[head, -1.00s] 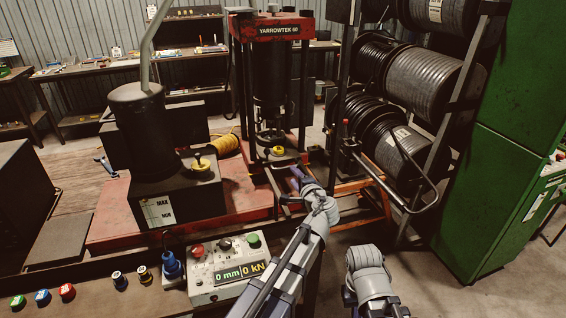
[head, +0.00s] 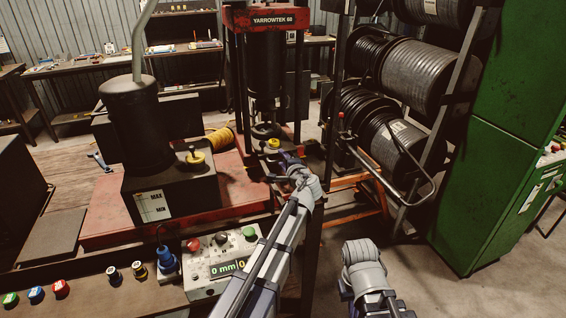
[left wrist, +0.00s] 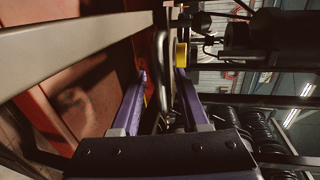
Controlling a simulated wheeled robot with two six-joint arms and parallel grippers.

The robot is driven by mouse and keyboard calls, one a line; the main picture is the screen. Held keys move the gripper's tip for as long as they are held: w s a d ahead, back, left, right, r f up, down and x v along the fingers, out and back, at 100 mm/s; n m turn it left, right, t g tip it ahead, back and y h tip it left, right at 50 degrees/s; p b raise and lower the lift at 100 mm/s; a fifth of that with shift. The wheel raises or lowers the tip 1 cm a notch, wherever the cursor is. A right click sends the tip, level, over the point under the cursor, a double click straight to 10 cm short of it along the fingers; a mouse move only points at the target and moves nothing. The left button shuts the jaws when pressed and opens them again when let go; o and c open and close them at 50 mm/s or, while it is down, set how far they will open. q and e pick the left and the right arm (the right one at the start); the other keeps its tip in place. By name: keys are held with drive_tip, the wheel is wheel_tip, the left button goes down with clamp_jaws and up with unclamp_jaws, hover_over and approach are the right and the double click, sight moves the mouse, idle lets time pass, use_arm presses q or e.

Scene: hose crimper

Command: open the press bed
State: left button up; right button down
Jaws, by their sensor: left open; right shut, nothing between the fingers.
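The press (head: 280,20) has a red frame with a YARROWTEK 60 sign and a dark cylinder. The lower part of the press, around its bed, is partly hidden behind my left gripper. My left gripper (head: 284,160) is at the front of this lower part. In the left wrist view my gripper (left wrist: 162,95) is open, with purple fingers either side of a dark bent bar (left wrist: 161,60). I cannot tell whether a finger touches the bar. A yellow part (left wrist: 181,54) lies just beyond the right finger. My right arm shows at bottom right, but its fingers do not.
A dark tank (head: 175,190) stands left of the press. A hose reel rack (head: 430,175) and green cabinet (head: 510,140) stand to the right. Bare floor shows between rack and my right arm.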

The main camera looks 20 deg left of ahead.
use_arm(q)
clamp_jaws()
idle(0.3)
idle(1.1)
